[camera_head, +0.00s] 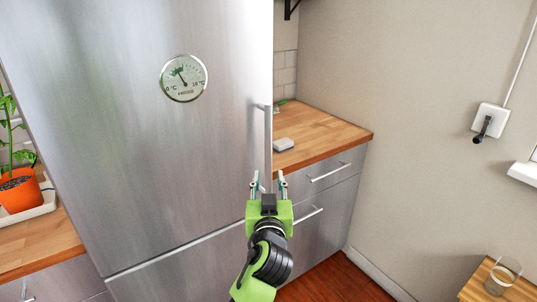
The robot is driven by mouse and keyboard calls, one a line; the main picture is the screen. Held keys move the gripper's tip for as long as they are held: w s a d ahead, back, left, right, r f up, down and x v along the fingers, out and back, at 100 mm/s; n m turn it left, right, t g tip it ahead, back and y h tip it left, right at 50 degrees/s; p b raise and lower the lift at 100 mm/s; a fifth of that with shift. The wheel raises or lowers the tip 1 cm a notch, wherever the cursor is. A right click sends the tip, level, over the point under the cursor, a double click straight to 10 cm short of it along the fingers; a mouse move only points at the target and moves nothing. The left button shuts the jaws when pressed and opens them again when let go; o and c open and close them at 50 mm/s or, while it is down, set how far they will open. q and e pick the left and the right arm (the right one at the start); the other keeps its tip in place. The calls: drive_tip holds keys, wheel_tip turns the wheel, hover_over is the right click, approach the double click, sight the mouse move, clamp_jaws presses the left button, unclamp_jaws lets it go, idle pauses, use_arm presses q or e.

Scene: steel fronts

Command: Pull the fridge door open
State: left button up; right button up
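The fridge door (170,150) is a tall brushed-steel front, and it looks shut. A round thermometer dial (183,78) sits on its upper part. The door's vertical bar handle (268,140) runs along its right edge.
A wooden counter (327,136) over steel drawers with bar handles (329,172) stands right of the fridge. A small grey object (283,144) lies on it. A potted plant (18,192) is at the left. A glass (502,277) stands on a wooden surface, lower right.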

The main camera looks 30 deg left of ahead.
sight(268, 156)
use_arm(q)
drive_tip(key=p+x, duration=0.2)
drive_tip(key=x, duration=1.1)
drive_tip(key=shift+f+p, duration=0.1)
drive_tip(key=shift+p, duration=0.3)
drive_tip(key=shift+w+a, duration=0.2)
drive_tip(key=shift+w, duration=0.15)
clamp_jaws()
